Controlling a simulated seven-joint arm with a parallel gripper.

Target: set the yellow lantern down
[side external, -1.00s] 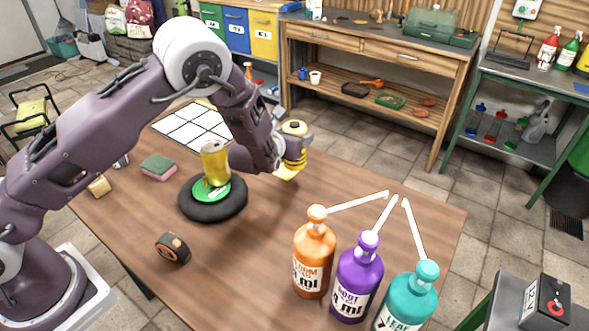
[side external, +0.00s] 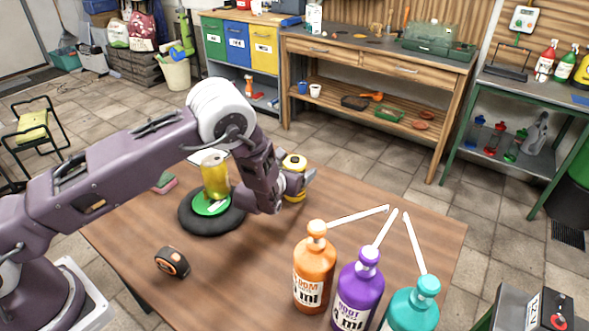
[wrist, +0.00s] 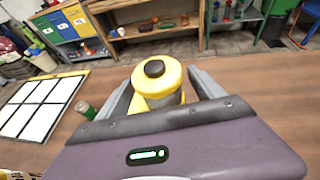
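The yellow lantern (side external: 294,178) has a dark cap on top and stands upright at the far side of the wooden table. My gripper (side external: 300,182) is around it, low over the tabletop. In the wrist view the lantern (wrist: 157,84) sits between the two grey fingers of my gripper (wrist: 162,92), its dark cap facing up. The fingers appear closed on its body, though their contact is partly hidden. I cannot tell whether its base touches the table (side external: 235,275).
A yellow can (side external: 215,177) stands on a green disc over a black tyre (side external: 211,222), close to my arm. Orange (side external: 314,272), purple (side external: 358,295) and teal (side external: 411,308) bottles stand at the front right. A tape measure (side external: 172,262) lies front left. The right far tabletop is clear.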

